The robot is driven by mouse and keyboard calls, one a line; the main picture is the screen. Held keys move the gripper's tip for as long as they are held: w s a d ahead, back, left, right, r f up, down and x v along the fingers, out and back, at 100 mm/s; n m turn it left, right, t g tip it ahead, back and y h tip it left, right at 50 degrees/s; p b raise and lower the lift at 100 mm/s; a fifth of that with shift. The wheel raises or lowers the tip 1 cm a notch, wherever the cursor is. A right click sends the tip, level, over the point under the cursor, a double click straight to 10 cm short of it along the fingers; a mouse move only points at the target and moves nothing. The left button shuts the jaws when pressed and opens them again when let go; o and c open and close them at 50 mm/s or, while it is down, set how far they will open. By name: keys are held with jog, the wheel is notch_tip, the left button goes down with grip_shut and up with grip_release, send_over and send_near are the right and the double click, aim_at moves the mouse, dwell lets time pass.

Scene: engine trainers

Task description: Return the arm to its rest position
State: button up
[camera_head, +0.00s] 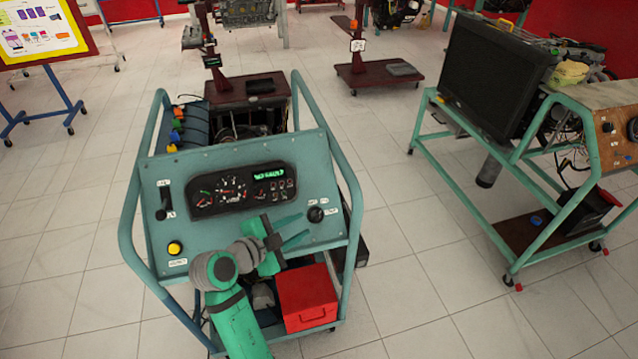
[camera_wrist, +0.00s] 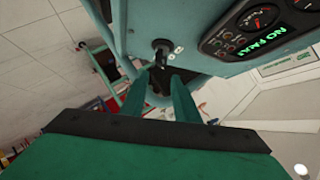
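My gripper (camera_head: 305,226) is in front of the lower right part of the blue-green instrument panel (camera_head: 240,190). Its two green fingers are spread apart with nothing held between them. They also show in the wrist view (camera_wrist: 158,84). A black knob (camera_head: 316,214) sits on the panel just beyond the fingertips. In the wrist view the knob (camera_wrist: 160,50) appears past the tips, and a gap seems to separate them. My arm (camera_head: 238,325) reaches up from the bottom of the head view, bent at the wrist.
A red box (camera_head: 307,297) sits low on the stand, below my gripper. The stand's tubular frame (camera_head: 352,210) rises close on the right. A yellow button (camera_head: 174,248) and a lever (camera_head: 163,202) are on the panel's left. Tiled floor (camera_head: 415,290) is open to the right, before another engine stand (camera_head: 478,178).

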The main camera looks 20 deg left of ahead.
jog(key=s+d+f+n+y, duration=0.3)
jog(key=s+d+f+n, duration=0.3)
jog(key=f, duration=0.3)
jog(key=s+d+f+n+y, duration=0.2)
jog(key=s+d+f+n, duration=0.2)
jog(key=s+d+f, duration=0.35)
jog(key=s+d+r+n+t, duration=0.1)
jog(key=s+d+r, duration=0.1)
jog(key=s, duration=0.5)
jog(key=s+d+r+n+t, duration=0.1)
jog(key=s+d+r, duration=0.2)
jog(key=s, duration=0.5)
jog(key=s+d+r+n+t, duration=0.1)
jog(key=s+d+r, duration=0.1)
jog(key=s, duration=0.5)
jog(key=shift+s+d+r, duration=0.15)
jog(key=shift+d+r, duration=0.15)
jog(key=shift+d, duration=0.55)
